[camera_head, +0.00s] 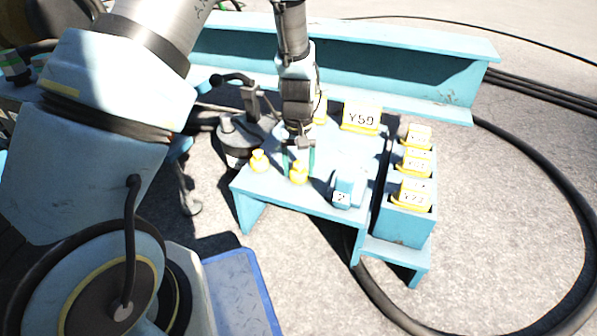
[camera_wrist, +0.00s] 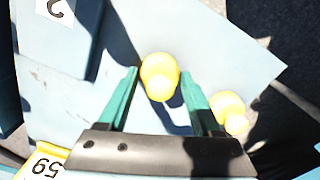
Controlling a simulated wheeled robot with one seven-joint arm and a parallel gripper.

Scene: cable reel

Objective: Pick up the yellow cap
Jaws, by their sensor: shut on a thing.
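A yellow cap (camera_head: 299,174) with a rounded, two-part shape is between the fingertips of my gripper (camera_head: 298,168), above the front part of the light-blue table. The wrist view shows the same cap (camera_wrist: 160,77) between the two green fingers of my gripper (camera_wrist: 161,74), which are shut on it. I cannot tell whether its base touches the tabletop. A second, similar yellow cap (camera_head: 259,161) stands at the left of the table. It also shows in the wrist view (camera_wrist: 229,112), just outside one finger.
The blue table (camera_head: 262,188) also bears a blue block marked 2 (camera_head: 344,188) and a yellow Y59 sign (camera_head: 361,117). A blue rack (camera_head: 405,226) with several yellow tags adjoins it at the right. A blue beam (camera_head: 420,75) lies behind. A black cable (camera_head: 545,150) curves on the ground.

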